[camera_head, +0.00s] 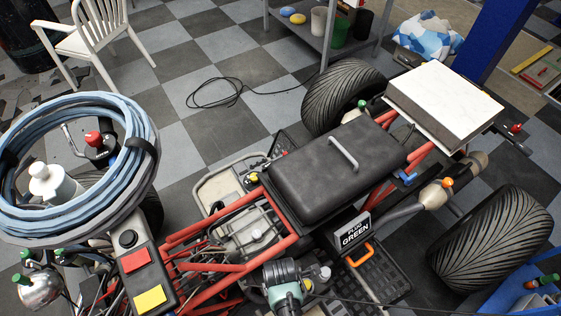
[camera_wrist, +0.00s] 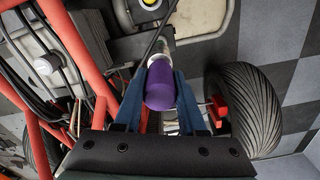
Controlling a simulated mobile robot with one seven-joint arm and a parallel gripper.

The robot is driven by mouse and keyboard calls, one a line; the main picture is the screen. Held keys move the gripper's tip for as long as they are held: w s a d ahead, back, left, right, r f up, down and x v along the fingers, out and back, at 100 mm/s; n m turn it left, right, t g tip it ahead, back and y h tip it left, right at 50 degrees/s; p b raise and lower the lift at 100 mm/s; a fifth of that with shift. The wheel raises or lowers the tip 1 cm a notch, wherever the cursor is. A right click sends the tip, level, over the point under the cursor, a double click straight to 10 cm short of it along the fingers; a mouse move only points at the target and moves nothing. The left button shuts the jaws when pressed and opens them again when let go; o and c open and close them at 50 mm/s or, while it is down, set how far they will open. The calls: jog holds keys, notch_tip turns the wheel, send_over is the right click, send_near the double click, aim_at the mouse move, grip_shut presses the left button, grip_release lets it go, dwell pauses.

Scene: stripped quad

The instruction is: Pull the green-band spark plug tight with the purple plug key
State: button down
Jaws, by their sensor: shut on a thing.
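The purple plug key (camera_wrist: 165,88) is between the two blue fingers of my gripper (camera_wrist: 162,78) in the wrist view. My gripper is shut on its rounded purple handle. A short pale metal part shows at the far end of the handle, against the engine parts; I cannot tell whether it sits on a plug. I cannot make out the green band of the spark plug in either view. The key cannot be made out in the head view.
Red frame tubes (camera_wrist: 70,50) run close on the left in the wrist view, and a ribbed tyre (camera_wrist: 245,105) is on the right. In the head view, a black seat (camera_head: 325,165), a coiled blue hose (camera_head: 140,120) and a white-topped box (camera_head: 440,95) surround the work area.

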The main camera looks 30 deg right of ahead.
jog(key=shift+r+p, duration=0.3)
jog(key=shift+r, duration=0.3)
notch_tip(320, 180, up, 4)
jog(key=p, duration=0.4)
dwell(0.4)
